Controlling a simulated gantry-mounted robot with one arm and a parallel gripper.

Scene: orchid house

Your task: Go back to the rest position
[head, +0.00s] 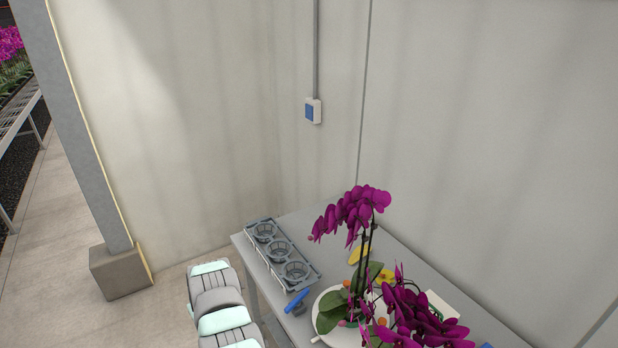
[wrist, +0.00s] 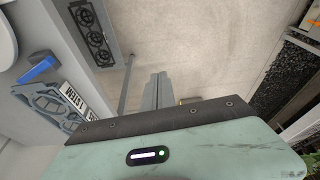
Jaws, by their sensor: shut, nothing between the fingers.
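My gripper (wrist: 155,92) shows in the wrist view, its two grey fingers together with nothing between them. It is over the floor, to the right of the grey table (wrist: 135,20) and apart from it. In the head view my gripper does not show; only pale green and grey links of my arm stand at the lower left, beside the near end of the table (head: 248,252).
The table holds a rack of three round baskets (head: 268,247), a blue-handled tool (head: 297,300), purple orchids (head: 352,212) and a white round dish (head: 326,296). Walls stand behind. A post (head: 85,130) rises at the left.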

